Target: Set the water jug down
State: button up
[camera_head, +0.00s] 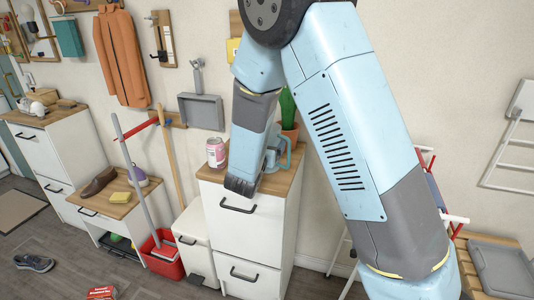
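A blue-grey jug (286,154) with a looped handle shows over the right part of the tall white cabinet's wooden top (283,183). It looks upright, but its left side is hidden by my arm and I cannot tell whether its base touches the top. My gripper (240,186) is at the end of my arm, low over the front edge of the same top, to the left of the jug. Its fingers are not clearly seen. I cannot tell whether it is shut on the jug or apart from it.
A pink can (216,152) stands on the cabinet top left of my arm. A potted cactus (288,108) is behind the jug. A lower cabinet with brown shoes (99,182) and a red mop bucket (162,256) stand to the left. A shoe (34,263) lies on the floor.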

jog(key=shift+w+f, duration=0.25)
jog(key=shift+f, duration=1.7)
jog(key=o, duration=0.9)
jog(key=shift+c, duration=0.2)
jog(key=v, duration=1.2)
jog(key=shift+r, duration=0.1)
